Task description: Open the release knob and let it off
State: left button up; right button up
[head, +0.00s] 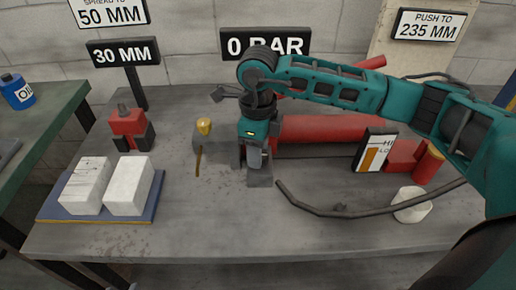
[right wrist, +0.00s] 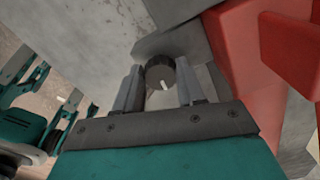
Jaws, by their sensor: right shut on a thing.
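The release knob (right wrist: 160,74) is a small dark round knob with a white mark line, seen in the right wrist view. My right gripper (right wrist: 158,88) has its two grey fingers on either side of the knob and is shut on it. In the head view my right gripper (head: 255,160) points down at the grey block by the red cylinder (head: 335,128), and it hides the knob. The mark line on the knob is tilted slightly from upright.
A "0 BAR" sign (head: 264,43) stands behind. A yellow knob (head: 204,126) is left of my gripper. White blocks (head: 128,186) lie on a blue tray (head: 60,213). A black hose (head: 340,210) and a white round piece (head: 411,204) lie right. The front middle of the bench is clear.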

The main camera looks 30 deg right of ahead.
jog(key=o, duration=1.1)
jog(key=shift+c, duration=0.2)
notch_tip(320, 180, up, 13)
jog(key=p, duration=0.1)
jog(key=shift+p, duration=0.35)
